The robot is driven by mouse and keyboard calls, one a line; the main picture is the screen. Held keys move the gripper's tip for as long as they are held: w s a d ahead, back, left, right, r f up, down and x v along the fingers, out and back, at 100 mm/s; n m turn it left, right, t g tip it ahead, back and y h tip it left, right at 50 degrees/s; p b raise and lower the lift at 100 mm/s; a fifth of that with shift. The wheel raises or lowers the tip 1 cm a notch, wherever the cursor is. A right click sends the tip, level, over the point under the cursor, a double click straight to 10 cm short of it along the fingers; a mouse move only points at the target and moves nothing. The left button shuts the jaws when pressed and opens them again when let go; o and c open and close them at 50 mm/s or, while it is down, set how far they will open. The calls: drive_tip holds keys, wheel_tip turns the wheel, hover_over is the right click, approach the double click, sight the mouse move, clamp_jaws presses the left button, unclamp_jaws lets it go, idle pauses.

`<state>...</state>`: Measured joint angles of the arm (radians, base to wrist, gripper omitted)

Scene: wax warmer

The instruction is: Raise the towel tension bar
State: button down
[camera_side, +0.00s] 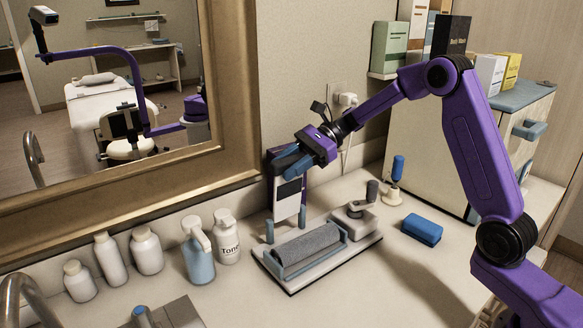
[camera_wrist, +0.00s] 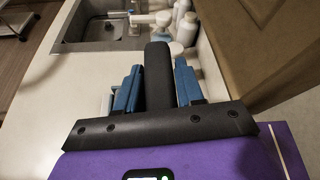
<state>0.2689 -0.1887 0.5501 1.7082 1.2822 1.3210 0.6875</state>
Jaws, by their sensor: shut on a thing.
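The towel unit is a pale tray (camera_side: 340,262) on the counter, with a grey towel roll (camera_side: 308,248) lying between blue end supports. Behind the roll stands an upright white panel with a dark part (camera_side: 288,201), with a blue post on either side. My gripper (camera_side: 291,160) is above the roll, at the top of this panel. In the wrist view, a dark bar (camera_wrist: 157,75) runs between my two blue fingers, which are shut on it. It looks like the tension bar; in the side view my fingers largely hide it.
White bottles (camera_side: 146,252) and blue and white pump bottles (camera_side: 198,258) stand left of the tray. A blue block (camera_side: 422,229) and a blue-handled tool (camera_side: 397,172) are to the right. The mirror frame (camera_side: 235,160) is close behind. A sink (camera_wrist: 95,25) shows in the wrist view.

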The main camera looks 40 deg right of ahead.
drive_tip(key=shift+w, duration=0.15)
drive_tip(key=c, duration=0.8)
unclamp_jaws()
drive_tip(key=shift+c, duration=0.2)
drive_tip(key=shift+d, duration=0.1)
drive_tip(key=v, duration=1.7)
drive_tip(key=shift+d, duration=0.1)
